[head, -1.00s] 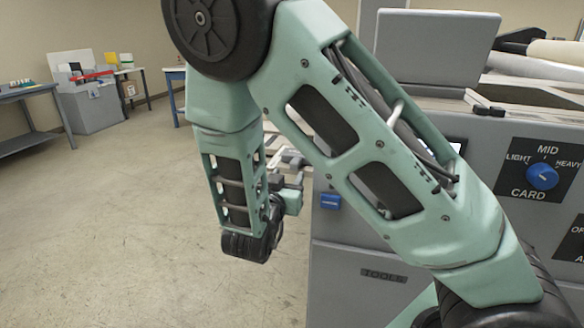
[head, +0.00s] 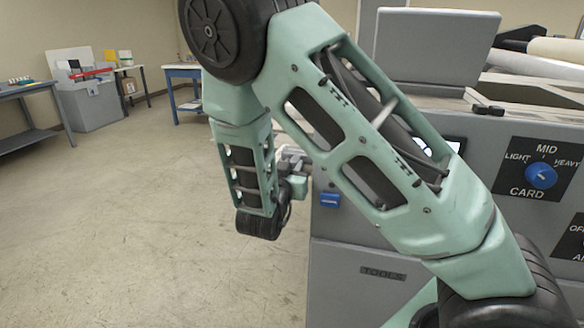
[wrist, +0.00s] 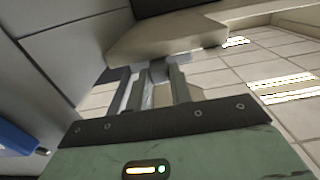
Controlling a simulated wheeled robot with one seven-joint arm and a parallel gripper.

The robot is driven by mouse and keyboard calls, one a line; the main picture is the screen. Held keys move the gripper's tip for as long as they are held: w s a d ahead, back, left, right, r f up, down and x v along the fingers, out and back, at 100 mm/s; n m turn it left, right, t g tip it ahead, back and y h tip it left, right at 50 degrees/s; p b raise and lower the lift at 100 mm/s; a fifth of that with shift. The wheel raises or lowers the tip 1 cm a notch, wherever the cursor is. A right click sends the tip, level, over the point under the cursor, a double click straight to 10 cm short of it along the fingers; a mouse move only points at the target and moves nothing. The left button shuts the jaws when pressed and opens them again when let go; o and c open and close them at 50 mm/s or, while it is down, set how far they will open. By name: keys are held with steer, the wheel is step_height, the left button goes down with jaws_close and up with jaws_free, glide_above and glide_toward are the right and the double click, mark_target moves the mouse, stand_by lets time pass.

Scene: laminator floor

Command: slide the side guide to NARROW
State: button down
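My gripper (wrist: 155,84) shows in the wrist view with its two grey fingers apart. A small dark grey block (wrist: 158,70) shows between the fingertips, at the edge of a pale beige shelf (wrist: 165,36). It may be the side guide's knob; I cannot tell whether the fingers touch it. In the head view my gripper (head: 292,162) is mostly hidden behind my arm, close to the left side of the grey machine (head: 345,225). I cannot make out the side guide or a NARROW mark.
A blue tab (head: 329,200) is on the machine's front, below my gripper; a blue part also shows in the wrist view (wrist: 18,138). The card dial (head: 541,176) is at the right. Tables and a grey bin (head: 92,107) stand far left. The floor on the left is clear.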

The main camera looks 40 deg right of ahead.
mark_target(297, 157)
steer(key=x, duration=0.4)
steer(key=shift+w+d, duration=0.15)
steer(key=shift+r, duration=0.1)
steer(key=c, duration=1.2)
jaws_free()
steer(key=shift+c, duration=0.2)
steer(key=b+v, duration=0.1)
steer(key=v, duration=1.6)
steer(key=shift+b, duration=0.4)
